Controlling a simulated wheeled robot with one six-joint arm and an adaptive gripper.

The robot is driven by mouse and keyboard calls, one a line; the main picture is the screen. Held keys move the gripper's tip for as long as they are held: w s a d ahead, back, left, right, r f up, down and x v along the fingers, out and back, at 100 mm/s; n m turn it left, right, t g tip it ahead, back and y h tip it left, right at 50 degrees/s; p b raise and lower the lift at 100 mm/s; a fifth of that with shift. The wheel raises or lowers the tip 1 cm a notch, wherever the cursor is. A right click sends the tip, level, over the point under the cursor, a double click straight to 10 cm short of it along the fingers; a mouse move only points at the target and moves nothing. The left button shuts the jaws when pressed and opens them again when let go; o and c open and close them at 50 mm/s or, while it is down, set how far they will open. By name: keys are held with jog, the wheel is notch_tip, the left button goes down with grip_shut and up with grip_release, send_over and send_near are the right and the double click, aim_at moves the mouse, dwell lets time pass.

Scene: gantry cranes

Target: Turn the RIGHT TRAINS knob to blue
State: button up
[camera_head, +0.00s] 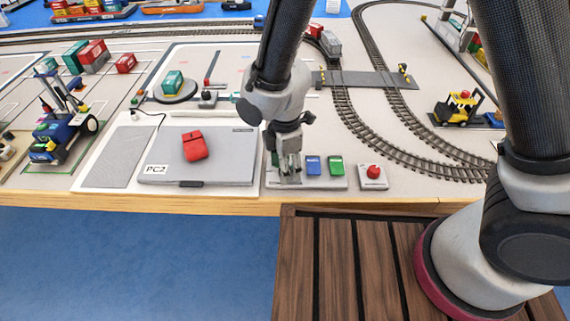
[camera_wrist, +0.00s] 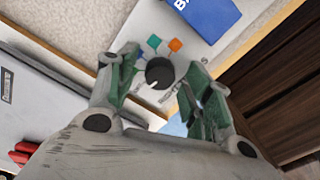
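A round black knob (camera_wrist: 159,73) sits on a light grey panel in the wrist view. A short white mark near its lower left edge looks like the pointer. My gripper (camera_wrist: 163,78) is open, with one finger on each side of the knob. I cannot tell whether the fingers touch it. In the head view my gripper (camera_head: 289,166) is low over the left end of the control panel (camera_head: 325,184) and hides the knob.
A blue block (camera_head: 313,165) and a green block (camera_head: 336,166) stand on the panel just right of my gripper. A red button box (camera_head: 373,177) is farther right. The grey PC2 laptop (camera_head: 228,168) with a red mouse-like object (camera_head: 194,146) lies close on the left.

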jog(key=c, duration=1)
jog(key=shift+m, duration=0.4)
jog(key=m, duration=1.1)
jog(key=shift+m, duration=1.9)
